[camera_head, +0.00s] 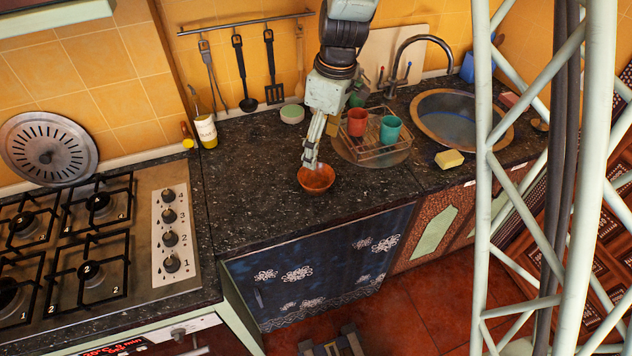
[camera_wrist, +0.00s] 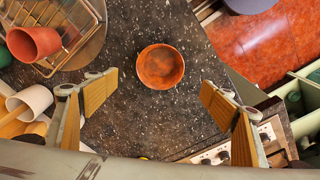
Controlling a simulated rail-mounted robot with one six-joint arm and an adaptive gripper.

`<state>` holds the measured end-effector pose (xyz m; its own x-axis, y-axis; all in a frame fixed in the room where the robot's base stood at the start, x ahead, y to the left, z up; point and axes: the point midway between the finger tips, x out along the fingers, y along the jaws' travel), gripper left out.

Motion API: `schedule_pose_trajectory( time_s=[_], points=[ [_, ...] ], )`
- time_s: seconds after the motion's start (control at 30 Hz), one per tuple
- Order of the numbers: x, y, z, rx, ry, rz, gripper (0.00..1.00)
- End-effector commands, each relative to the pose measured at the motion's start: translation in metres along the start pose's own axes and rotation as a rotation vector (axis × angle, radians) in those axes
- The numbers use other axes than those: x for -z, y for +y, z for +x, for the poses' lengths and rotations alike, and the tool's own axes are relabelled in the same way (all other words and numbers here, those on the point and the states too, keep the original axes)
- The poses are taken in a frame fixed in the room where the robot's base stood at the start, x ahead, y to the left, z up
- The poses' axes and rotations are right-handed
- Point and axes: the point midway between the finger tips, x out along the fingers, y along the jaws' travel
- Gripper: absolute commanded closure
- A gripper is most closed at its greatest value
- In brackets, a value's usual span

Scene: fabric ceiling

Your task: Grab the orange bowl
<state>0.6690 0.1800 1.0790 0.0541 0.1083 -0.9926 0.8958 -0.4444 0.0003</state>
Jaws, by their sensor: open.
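The orange bowl (camera_head: 317,181) stands upright on the dark speckled counter, near its front edge. In the wrist view the bowl (camera_wrist: 160,67) is round and looks empty, a little ahead of the fingertips. My gripper (camera_head: 311,160) points down just over the bowl in the head view, at its back left rim. In the wrist view my gripper (camera_wrist: 160,92) has its two wooden-faced fingers spread wide, with the bowl's width fitting between them and nothing held. Whether a finger touches the rim cannot be told.
A wire rack (camera_head: 372,143) with a red cup (camera_head: 357,122) and a teal cup (camera_head: 390,130) stands close to the right of the bowl. Beyond it is a round sink (camera_head: 461,118) and a sponge (camera_head: 449,159). The stove (camera_head: 150,240) lies left. Counter left of the bowl is clear.

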Motion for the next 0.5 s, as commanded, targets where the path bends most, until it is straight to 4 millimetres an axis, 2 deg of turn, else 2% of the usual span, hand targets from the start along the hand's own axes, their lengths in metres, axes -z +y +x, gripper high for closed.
schedule_pose_trajectory(
  time_s=[0.5],
  points=[
    [-0.001,-0.001,0.046,0.002,-0.002,0.000,0.24]
  ],
)
